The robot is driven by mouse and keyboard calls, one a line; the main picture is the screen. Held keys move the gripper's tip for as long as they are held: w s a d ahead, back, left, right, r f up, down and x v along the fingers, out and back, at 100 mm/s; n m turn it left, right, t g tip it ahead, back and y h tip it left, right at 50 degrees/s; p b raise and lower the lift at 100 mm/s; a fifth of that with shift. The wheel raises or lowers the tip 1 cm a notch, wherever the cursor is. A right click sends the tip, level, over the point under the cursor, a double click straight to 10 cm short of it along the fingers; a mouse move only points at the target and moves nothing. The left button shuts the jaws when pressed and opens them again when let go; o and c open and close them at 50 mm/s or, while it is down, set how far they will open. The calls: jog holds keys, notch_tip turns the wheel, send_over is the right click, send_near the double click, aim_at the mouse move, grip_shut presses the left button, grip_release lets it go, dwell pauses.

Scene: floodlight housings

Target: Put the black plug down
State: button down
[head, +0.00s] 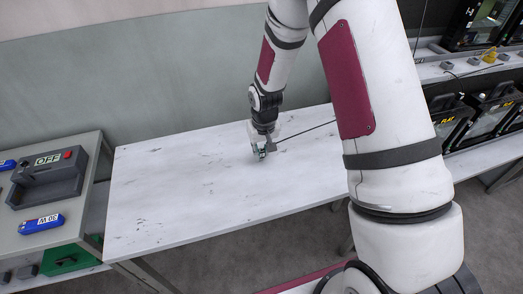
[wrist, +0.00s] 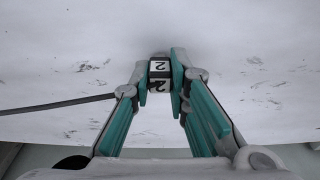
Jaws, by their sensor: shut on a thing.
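My gripper (head: 262,151) is low over the white table (head: 190,190) in the head view, its fingers pointing down. A thin dark cable (wrist: 60,105) runs off to the left in the wrist view. It also leaves the gripper to the right in the head view. The plug is mostly hidden by the fingers in the head view. I cannot tell whether its underside touches the tabletop.
The tabletop around my gripper is bare. At left, a grey bench (head: 90,150) holds a dark box marked OFF (head: 48,178) and a blue 30 W piece (head: 41,223). At right, shelves hold several black floodlight housings (head: 497,115) and small grey parts.

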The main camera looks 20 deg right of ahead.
jog(key=shift+f, duration=0.1)
jog(key=c, duration=1.8)
grip_release()
jog(key=shift+c, duration=0.2)
jog(key=o, duration=0.3)
